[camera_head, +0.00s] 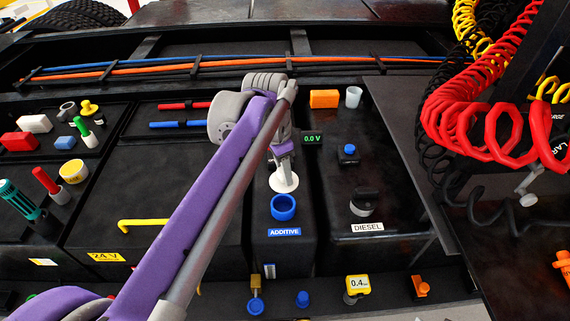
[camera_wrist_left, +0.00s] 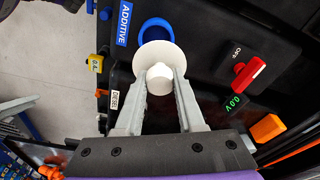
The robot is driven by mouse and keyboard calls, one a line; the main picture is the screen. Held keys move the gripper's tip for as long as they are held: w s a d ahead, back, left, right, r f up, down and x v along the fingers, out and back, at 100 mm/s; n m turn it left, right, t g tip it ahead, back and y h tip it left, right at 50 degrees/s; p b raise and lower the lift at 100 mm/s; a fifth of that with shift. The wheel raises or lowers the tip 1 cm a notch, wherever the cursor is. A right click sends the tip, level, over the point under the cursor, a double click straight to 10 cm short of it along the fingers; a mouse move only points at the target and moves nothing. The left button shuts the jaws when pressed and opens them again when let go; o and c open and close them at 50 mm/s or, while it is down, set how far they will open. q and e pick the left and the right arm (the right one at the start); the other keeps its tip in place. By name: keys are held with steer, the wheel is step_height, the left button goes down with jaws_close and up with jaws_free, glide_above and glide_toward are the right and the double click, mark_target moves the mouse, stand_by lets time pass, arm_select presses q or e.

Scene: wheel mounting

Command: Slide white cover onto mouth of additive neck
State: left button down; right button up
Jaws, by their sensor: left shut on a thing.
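The white cover (camera_head: 285,184) is a round disc with a knob in its middle. My left gripper (camera_head: 283,164) is shut on that knob. In the left wrist view the two grey fingers (camera_wrist_left: 162,82) sit on either side of the knob of the cover (camera_wrist_left: 171,57). The additive neck (camera_head: 284,208) is a blue ring on the black tank above the ADDITIVE label. In the head view the cover is just behind the neck. In the left wrist view the disc hides part of the blue neck (camera_wrist_left: 155,27); I cannot tell whether they touch. My right gripper is not in view.
An orange block (camera_head: 324,98) and a 0.0 V display (camera_head: 313,139) are behind. Red coiled hose (camera_head: 490,135) hangs at the right. Small coloured parts crowd the left tray.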

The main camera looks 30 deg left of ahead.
mark_target(281, 182)
arm_select(q)
steer(key=shift+s+d, duration=0.1)
steer(key=shift+s, duration=0.4)
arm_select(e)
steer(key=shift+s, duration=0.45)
arm_select(q)
steer(key=shift+w, duration=0.1)
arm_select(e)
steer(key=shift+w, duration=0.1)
arm_select(q)
steer(key=shift+w+f, duration=0.1)
steer(key=shift+f, duration=0.4)
step_height(281, 182, down, 2)
steer(key=shift+f+b, duration=0.1)
steer(key=shift+b, duration=0.7)
steer(key=shift+f+b, duration=0.6)
steer(key=shift+f, duration=0.75)
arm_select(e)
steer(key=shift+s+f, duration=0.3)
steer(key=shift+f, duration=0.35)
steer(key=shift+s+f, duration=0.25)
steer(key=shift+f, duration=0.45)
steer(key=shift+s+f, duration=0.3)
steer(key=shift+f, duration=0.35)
arm_select(q)
steer(key=shift+f, duration=0.1)
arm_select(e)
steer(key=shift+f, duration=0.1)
